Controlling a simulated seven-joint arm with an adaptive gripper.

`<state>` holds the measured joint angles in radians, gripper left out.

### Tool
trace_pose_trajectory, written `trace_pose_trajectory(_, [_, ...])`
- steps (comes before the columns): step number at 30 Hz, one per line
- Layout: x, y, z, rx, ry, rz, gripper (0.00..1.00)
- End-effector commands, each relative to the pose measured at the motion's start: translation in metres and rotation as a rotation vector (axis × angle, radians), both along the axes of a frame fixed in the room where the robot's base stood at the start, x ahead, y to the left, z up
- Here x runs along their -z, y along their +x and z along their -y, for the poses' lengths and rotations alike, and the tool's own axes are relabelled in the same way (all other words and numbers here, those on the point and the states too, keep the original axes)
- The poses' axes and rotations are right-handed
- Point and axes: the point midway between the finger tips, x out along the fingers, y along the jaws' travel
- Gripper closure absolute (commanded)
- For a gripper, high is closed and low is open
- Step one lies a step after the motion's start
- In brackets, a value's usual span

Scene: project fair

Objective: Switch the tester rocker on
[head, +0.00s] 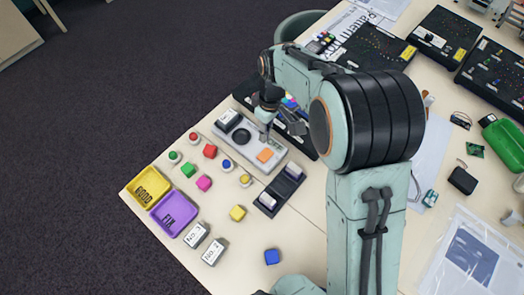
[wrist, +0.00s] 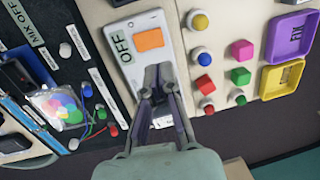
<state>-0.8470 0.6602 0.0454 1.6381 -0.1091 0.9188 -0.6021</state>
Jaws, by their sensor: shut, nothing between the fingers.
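My gripper (head: 264,136) points down over the tester's middle.
A black tray (head: 280,189) with two pale pieces lies in front of the tester. Colored cubes and round buttons stand to its left, near the yellow GOOD tray (head: 134,190) and purple FIX tray (head: 160,222). A black board (wrist: 60,80) with wires lies close on the other side.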

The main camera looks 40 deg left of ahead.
Motion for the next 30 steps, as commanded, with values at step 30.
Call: trace_pose_trajectory(30, [0.091, -0.013, 0.000, -0.001, 0.000, 0.000, 1.00])
